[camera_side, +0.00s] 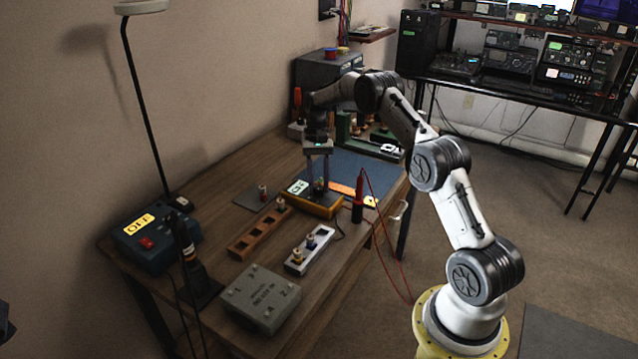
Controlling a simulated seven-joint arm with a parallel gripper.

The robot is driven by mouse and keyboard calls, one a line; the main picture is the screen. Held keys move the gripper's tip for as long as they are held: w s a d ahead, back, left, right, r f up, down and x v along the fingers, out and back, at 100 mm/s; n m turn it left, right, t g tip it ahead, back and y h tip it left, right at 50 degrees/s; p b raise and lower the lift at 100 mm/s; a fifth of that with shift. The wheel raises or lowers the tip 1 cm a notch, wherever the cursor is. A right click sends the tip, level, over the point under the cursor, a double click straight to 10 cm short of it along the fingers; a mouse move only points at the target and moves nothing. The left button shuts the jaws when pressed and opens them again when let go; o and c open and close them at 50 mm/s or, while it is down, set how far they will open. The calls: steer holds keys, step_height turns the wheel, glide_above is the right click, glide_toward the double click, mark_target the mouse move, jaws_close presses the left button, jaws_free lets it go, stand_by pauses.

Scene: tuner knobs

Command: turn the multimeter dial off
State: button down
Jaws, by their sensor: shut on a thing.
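The multimeter (318,207) is a yellow-edged unit with a pale lit display, lying on the wooden table near its middle. Its dial (319,186) shows as a small dark shape on top, between my fingers. My gripper (318,182) points straight down over the multimeter and is shut on the dial. The fingers hide most of the dial, so its pointer and markings cannot be read. A red probe (358,197) stands upright just right of the multimeter, with a red lead hanging off the table.
A wooden block with holes (258,234), a white strip with small knobs (309,250) and a grey box (260,298) lie in front. A blue box marked OFF (155,240) and a soldering-iron stand (197,287) are at left. A blue mat (350,168) lies behind.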

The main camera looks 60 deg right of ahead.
steer(key=shift+n, duration=0.8)
steer(key=shift+g, duration=0.4)
steer(key=c, duration=0.5)
jaws_free()
steer(key=shift+h, duration=0.3)
steer(key=shift+r, duration=0.1)
steer(key=v, duration=1.1)
steer(key=shift+r, duration=0.35)
steer(key=shift+d, duration=0.15)
